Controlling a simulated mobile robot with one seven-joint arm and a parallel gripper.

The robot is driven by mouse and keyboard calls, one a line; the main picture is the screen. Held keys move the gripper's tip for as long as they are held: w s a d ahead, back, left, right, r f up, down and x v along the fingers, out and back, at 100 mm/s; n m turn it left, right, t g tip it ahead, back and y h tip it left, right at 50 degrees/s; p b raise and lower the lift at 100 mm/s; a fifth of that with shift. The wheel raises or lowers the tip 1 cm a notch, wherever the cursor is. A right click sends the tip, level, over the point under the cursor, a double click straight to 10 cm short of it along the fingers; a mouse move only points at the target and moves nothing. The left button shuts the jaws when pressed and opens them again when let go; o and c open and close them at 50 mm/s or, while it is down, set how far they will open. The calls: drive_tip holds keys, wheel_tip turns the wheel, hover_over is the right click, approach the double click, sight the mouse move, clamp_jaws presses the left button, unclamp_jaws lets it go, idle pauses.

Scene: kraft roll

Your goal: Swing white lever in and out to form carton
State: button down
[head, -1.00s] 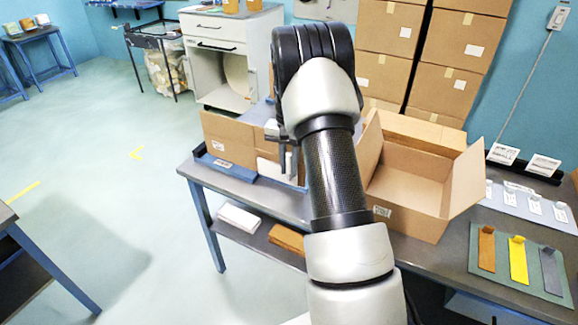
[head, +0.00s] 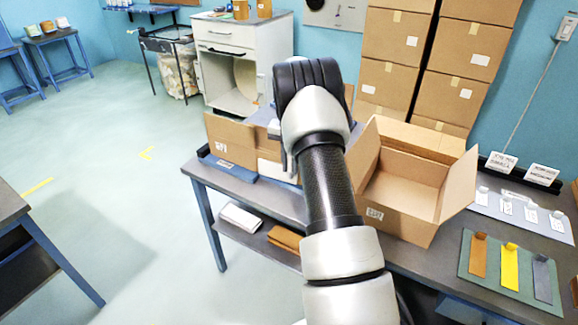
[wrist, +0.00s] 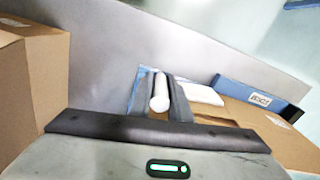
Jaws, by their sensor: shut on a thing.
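My gripper (wrist: 160,98) is shut on the white lever (wrist: 160,92), whose rounded white end shows between the two dark fingers in the wrist view. In the head view my gripper is mostly hidden behind my wrist, at the left end of the grey table (head: 225,181). A brown carton (head: 230,138) stands there beside a blue bar with a label (head: 228,170). The blue bar also shows at the right of the wrist view (wrist: 250,95). The lever's base and the carton's far side are hidden.
An open brown box (head: 405,185) stands close to the right of my arm. A green mat (head: 518,293) with coloured strips lies at the right. Stacked cartons (head: 395,55) stand behind. A white cabinet (head: 238,40) is at the back.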

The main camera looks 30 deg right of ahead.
drive_tip(key=shift+d+r, duration=0.1)
drive_tip(key=shift+d, duration=0.05)
drive_tip(key=c, duration=1.6)
unclamp_jaws()
drive_tip(key=shift+c, duration=0.2)
wheel_tip(320, 180, up, 17)
drive_tip(key=p, duration=0.1)
drive_tip(key=shift+r, duration=0.2)
drive_tip(key=shift+c, duration=0.5)
